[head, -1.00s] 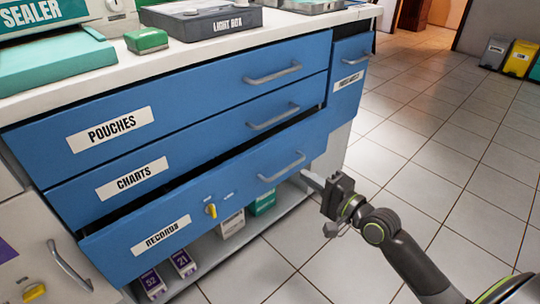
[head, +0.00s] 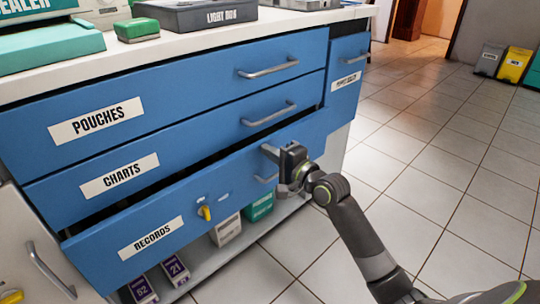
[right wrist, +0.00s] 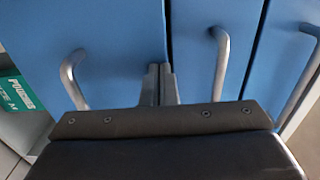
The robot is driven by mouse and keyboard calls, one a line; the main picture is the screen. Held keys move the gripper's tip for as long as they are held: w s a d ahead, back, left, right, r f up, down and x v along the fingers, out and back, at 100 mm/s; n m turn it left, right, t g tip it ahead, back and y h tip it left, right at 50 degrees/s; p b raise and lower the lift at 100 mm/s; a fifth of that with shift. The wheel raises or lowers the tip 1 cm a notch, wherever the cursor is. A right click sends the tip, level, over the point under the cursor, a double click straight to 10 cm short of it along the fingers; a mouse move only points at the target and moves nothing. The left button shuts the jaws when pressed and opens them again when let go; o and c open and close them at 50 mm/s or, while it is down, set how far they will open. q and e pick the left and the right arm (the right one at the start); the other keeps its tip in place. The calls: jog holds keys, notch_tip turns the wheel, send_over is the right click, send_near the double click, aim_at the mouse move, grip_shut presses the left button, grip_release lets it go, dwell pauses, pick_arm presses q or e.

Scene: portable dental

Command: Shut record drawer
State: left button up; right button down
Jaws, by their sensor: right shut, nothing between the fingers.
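The record drawer (head: 150,236) is the lowest blue drawer, labelled RECORDS. It stands partly out, with a dark gap above its front edge. My left gripper is not in view.
The charts drawer (head: 150,172) and pouches drawer (head: 140,110) above look shut, with protruding handles. An open shelf below holds several boxes, including a green one (head: 259,208). The tiled floor (head: 440,190) to the right is clear.

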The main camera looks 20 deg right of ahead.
aim_at(259, 142)
jog(key=shift+w, duration=0.1)
jog(key=x, duration=0.4)
jog(key=shift+w+r, duration=0.1)
jog(key=shift+r, duration=0.15)
jog(key=shift+r+p, duration=0.1)
jog(key=shift+p, duration=0.2)
